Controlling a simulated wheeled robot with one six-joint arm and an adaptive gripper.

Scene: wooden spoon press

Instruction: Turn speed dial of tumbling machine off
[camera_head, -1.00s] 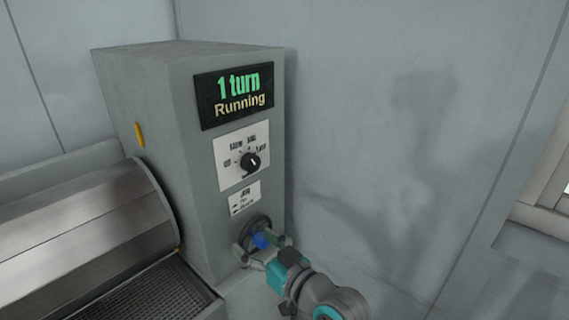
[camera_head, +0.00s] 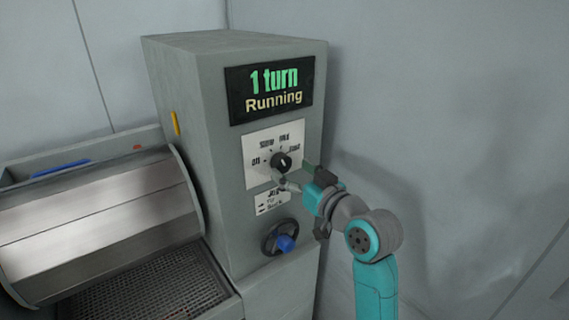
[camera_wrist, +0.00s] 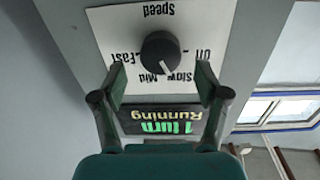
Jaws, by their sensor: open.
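The speed dial (camera_head: 281,162) is a round black knob on a white plate with Off, Slow, Mid and Fast labels, on the machine's front. In the wrist view, which is upside down, the dial (camera_wrist: 160,52) shows a pale mark pointing down toward the Slow and Mid labels. The display (camera_head: 272,88) reads "1 turn Running". My gripper (camera_head: 292,179) is just in front of the dial; in the wrist view its open fingers (camera_wrist: 160,82) are spread to either side of the dial's line, with nothing between them. Contact with the dial cannot be told.
The tumbling machine's metal drum (camera_head: 105,225) lies at the left above a mesh tray (camera_head: 150,295). Open space lies right of the machine.

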